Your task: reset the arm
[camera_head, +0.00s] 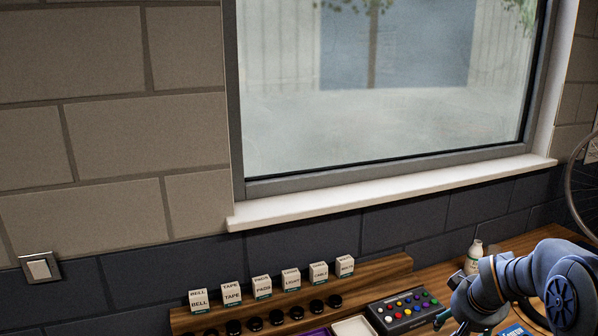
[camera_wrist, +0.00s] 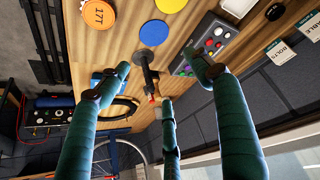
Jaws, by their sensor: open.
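My arm (camera_head: 520,285) reaches over the right part of the wooden bench in the head view, bent low near the bottom edge. In the wrist view my gripper (camera_wrist: 163,82) has its green fingers spread wide, with nothing between them. A dark tool with a red tip (camera_wrist: 151,82) lies beyond the fingers over the wooden bench top (camera_wrist: 120,40); I cannot tell its distance from them. The fingertips are not clear in the head view.
A button box (camera_head: 403,310) stands right of a wooden rack (camera_head: 385,270) with several labelled boxes. A white bottle (camera_head: 474,255) stands near my arm, and a wheel (camera_head: 578,190) is at far right. Orange (camera_wrist: 98,14), blue (camera_wrist: 153,32) and yellow (camera_wrist: 171,4) discs lie on the bench.

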